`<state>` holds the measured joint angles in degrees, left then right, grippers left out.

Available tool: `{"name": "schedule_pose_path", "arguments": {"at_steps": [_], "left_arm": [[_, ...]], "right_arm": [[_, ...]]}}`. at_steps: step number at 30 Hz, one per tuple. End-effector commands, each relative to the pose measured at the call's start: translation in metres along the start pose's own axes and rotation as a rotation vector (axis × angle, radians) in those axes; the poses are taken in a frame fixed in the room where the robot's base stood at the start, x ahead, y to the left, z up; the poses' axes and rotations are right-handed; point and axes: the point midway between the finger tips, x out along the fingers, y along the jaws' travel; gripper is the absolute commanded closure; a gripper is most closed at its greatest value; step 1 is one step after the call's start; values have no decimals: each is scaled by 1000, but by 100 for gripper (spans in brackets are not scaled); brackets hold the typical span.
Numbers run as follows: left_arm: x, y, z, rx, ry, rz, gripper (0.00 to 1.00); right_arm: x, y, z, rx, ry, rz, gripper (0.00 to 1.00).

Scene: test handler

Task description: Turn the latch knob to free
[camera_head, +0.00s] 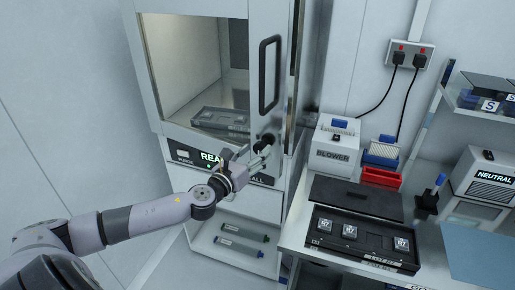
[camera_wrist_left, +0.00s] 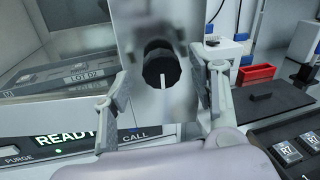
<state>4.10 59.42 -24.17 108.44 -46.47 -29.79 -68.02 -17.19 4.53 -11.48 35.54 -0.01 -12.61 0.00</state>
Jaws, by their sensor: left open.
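The latch knob (camera_wrist_left: 161,68) is a round black knob with a white pointer line, on the pale door edge of the test handler. In the left wrist view its pointer line points down. In the head view the knob (camera_head: 267,139) is partly hidden behind my left gripper (camera_head: 262,158). In the left wrist view my left gripper (camera_wrist_left: 158,108) is open, with one finger on each side of the knob and a visible gap to it. I cannot tell how far the fingertips are from the door. My right gripper is not in view.
The handler door (camera_head: 270,50) has a black vertical handle (camera_head: 269,75). A grey tray (camera_head: 222,121) lies in the chamber. To the right, the bench holds a black tray (camera_head: 362,240), a red bin (camera_head: 381,177) and a blower (camera_head: 336,146). A lower shelf holds two tubes (camera_head: 241,238).

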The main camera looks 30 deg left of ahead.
Motion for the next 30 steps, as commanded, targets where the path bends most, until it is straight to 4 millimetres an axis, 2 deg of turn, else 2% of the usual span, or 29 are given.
{"name": "schedule_pose_path", "arguments": {"at_steps": [6, 16, 30], "left_arm": [[14, -1, 1, 0, 0, -1, 46], [16, -1, 0, 0, 1, -1, 47], [16, -1, 0, 0, 1, -1, 78]], "right_arm": [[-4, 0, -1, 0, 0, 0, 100], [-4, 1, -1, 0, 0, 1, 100], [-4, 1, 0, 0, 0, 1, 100]]}}
